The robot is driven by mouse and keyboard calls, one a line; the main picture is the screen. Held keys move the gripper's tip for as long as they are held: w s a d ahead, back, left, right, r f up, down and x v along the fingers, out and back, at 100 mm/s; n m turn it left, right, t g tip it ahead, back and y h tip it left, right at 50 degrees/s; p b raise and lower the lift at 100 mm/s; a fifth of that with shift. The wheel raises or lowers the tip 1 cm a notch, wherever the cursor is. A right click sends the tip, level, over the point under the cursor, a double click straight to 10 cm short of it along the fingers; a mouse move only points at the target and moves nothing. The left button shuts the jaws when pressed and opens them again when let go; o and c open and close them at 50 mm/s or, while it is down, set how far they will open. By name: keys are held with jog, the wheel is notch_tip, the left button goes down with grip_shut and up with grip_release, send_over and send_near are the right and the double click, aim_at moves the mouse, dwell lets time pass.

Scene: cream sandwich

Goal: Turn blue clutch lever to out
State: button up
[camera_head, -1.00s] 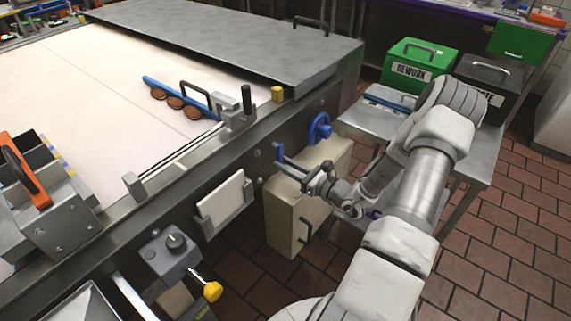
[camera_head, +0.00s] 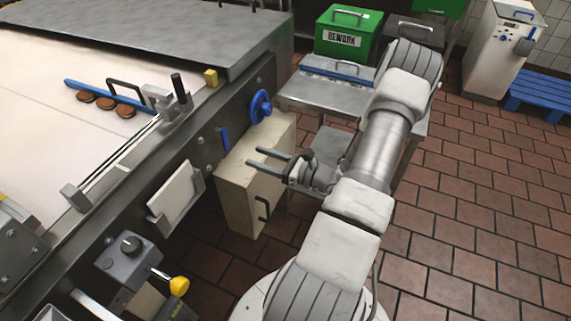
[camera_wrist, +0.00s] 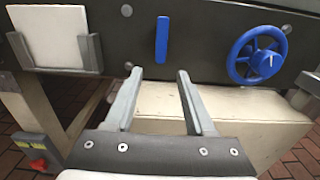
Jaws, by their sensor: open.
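The blue clutch lever (camera_head: 223,139) is a short blue bar on the dark side panel of the machine, left of the blue handwheel (camera_head: 260,106). In the wrist view the lever (camera_wrist: 162,40) stands upright on the panel, and the handwheel (camera_wrist: 258,55) is to its right. My gripper (camera_head: 254,158) is open and empty. Its fingers point toward the panel, apart from the lever. In the wrist view the fingertips (camera_wrist: 160,72) are below the lever, one on each side of its line, with nothing between them.
A cream cabinet (camera_head: 240,178) stands under the panel, close to my fingers. A white plate in a holder (camera_head: 174,195) and a grey control box (camera_head: 131,262) are to the left. A metal table (camera_head: 330,98) with a green box (camera_head: 346,34) stands behind my arm. Tiled floor is open at right.

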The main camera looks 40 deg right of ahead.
jog(key=v, duration=0.8)
jog(key=shift+s, duration=0.1)
